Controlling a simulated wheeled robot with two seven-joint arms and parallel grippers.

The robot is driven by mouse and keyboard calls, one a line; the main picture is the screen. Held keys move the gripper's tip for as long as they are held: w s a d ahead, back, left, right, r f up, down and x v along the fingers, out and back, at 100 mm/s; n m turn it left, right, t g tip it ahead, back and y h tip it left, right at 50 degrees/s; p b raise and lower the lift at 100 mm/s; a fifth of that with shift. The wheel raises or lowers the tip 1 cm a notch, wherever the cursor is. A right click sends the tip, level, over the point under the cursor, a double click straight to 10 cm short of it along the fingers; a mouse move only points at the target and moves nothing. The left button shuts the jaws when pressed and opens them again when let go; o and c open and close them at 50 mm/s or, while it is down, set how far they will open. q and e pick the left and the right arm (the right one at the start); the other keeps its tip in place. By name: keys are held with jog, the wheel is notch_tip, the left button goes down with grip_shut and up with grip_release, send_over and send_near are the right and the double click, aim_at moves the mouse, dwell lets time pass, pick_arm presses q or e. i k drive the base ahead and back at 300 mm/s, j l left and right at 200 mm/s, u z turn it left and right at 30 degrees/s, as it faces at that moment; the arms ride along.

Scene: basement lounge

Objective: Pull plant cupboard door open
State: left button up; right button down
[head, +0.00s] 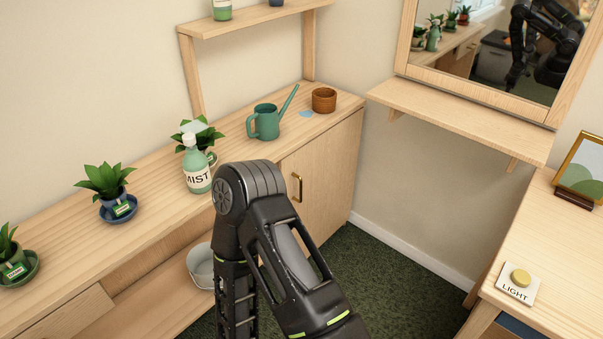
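The plant cupboard door (327,172) is a pale wood panel under the right end of the long plant counter (155,191). It looks closed, flush with the cupboard front. Its upright brass handle (297,186) is near the door's left edge, and no finger is seen on it. One of my black arms rises from the bottom and bends at a joint just left of the handle, hiding the door's lower left part. Neither gripper shows directly. The mirror reflects dark arm parts, but finger state cannot be read there.
A spray bottle (196,166), green watering can (268,123), brown pot (324,100) and potted plants stand on the counter. A grey bucket (201,264) is on the low shelf. The mirror (492,42) hangs above a wall shelf (460,112). Dark green carpet (372,285) lies clear before the door.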

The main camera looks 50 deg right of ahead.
aim_at(319, 176)
jog(key=z, duration=1.85)
